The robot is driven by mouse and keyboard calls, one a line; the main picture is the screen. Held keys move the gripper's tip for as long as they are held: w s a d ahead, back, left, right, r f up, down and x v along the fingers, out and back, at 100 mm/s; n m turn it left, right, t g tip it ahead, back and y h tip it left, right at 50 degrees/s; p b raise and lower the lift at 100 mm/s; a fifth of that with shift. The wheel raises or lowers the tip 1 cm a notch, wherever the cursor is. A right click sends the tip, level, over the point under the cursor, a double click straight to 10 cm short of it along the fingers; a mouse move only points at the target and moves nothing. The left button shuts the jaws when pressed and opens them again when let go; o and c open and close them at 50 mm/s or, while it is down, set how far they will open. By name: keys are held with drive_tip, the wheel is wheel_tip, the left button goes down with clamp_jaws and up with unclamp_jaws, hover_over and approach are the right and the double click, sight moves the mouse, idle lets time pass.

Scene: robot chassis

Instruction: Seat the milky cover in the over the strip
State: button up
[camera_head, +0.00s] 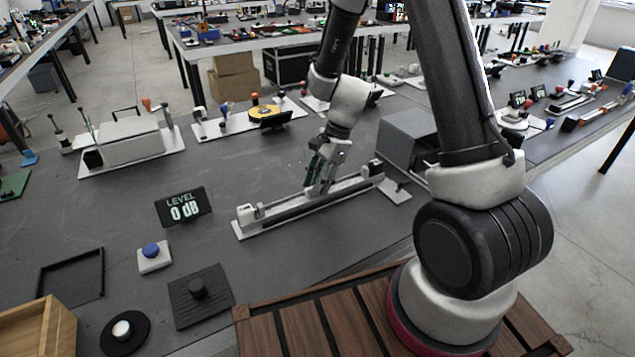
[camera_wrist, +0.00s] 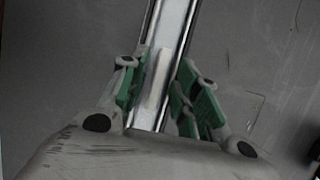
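A long narrow channel fixture (camera_head: 282,212) lies on the dark table in the head view, with a raised white block at its left end and a dark block at its right end. In the wrist view, the shiny channel (camera_wrist: 176,25) runs up the picture and shows a pale, milky strip-like piece (camera_wrist: 157,72) inside. I cannot tell whether this piece is the cover or the strip. My gripper (camera_head: 322,182) points down over the middle of the channel. Its green-padded fingers (camera_wrist: 158,80) stand apart on either side of the channel, and I see no clear grip.
A grey box-like housing (camera_head: 407,135) stands right of the fixture's far end. A "LEVEL 0 dB" display (camera_head: 183,206) and a blue-button box (camera_head: 154,257) lie to the left. A dark square pad with a knob (camera_head: 200,292) is at front left. The table between display and fixture is clear.

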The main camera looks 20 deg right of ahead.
drive_tip(key=shift+r, duration=0.15)
drive_tip(key=s+v, duration=0.1)
drive_tip(key=v, duration=1.1)
drive_tip(key=s+d+r+n+t+h, duration=0.2)
drive_tip(key=s+d+r+n, duration=0.3)
drive_tip(key=s+r+n, duration=0.3)
drive_tip(key=s+d+r+n+t+h, duration=0.2)
drive_tip(key=s+d+r+n, duration=0.3)
drive_tip(key=s, duration=0.8)
wheel_tip(320, 180, up, 3)
drive_tip(key=n+t, duration=0.1)
drive_tip(key=n, duration=0.1)
drive_tip(key=shift+n, duration=0.4)
drive_tip(key=shift+d, duration=0.1)
